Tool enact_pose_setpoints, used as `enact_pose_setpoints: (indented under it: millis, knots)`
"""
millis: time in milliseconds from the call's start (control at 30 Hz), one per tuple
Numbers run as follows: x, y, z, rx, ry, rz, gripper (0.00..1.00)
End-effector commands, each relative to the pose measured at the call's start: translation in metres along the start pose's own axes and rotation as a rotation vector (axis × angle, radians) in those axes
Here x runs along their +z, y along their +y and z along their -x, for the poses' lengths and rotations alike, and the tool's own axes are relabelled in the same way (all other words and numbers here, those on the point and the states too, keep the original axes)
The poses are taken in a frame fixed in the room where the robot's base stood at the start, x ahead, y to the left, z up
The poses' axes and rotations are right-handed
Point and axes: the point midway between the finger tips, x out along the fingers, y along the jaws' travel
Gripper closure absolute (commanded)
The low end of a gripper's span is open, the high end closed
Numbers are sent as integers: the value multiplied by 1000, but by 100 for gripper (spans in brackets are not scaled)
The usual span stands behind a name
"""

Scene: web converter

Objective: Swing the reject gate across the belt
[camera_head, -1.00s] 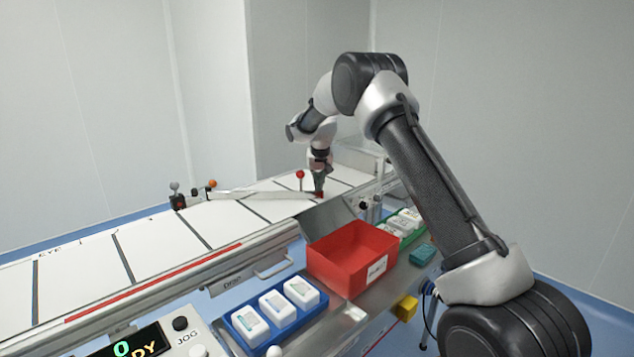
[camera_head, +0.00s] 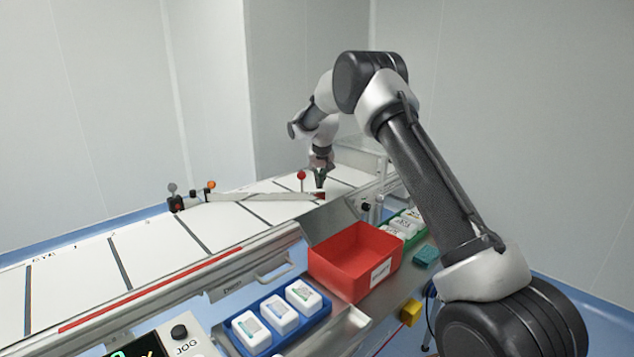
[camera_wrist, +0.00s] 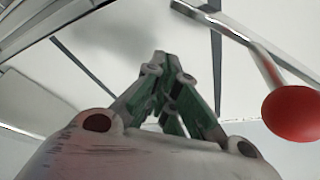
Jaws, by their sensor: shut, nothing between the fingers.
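The reject gate (camera_head: 260,196) is a long pale bar. It reaches from its mount (camera_head: 178,200) on the belt's far side across the white belt (camera_head: 150,243) to a red tip near the near rail, above the red bin. Its red ball knob (camera_head: 301,175) stands up on a stem and shows large at the right in the wrist view (camera_wrist: 292,113). My gripper (camera_head: 320,183) is just right of the knob, above the gate's tip end. Its green-sided fingers (camera_wrist: 160,62) are together and empty, apart from the knob.
A red bin (camera_head: 340,275) stands beside the belt near the gate's tip. A blue tray (camera_head: 270,345) with white packs is nearer, and a green tray (camera_head: 413,238) is beyond the bin. A control panel is at the bottom left. The belt is clear of products.

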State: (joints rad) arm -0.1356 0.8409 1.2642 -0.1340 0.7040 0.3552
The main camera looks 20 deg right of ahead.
Motion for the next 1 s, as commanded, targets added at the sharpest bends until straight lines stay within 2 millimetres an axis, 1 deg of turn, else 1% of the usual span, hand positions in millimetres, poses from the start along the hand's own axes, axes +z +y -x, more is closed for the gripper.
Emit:
enact_pose_setpoints:
  millis: [33, 267, 500, 600, 733, 767, 867, 900, 967, 1000]
  knots:
    - [-1, -1, 8, -1, 3, 0, 100]
    - [-2, -1, 41, -1, 5, 0, 100]
    - [-3, -2, 82, 0, 6, 0, 100]
    - [-3, -3, 93, 0, 5, 0, 100]
    - [-2, -3, 100, 2, -1, 32, 100]
    - [3, -2, 98, 3, -14, 50, 100]
    - [30, 2, 84, 12, -78, 85, 100]
    - [45, 5, 77, 16, -111, 98, 100]
    - [71, 12, 77, 21, -162, 124, 100]
    - [88, 17, 85, 21, -188, 141, 100]
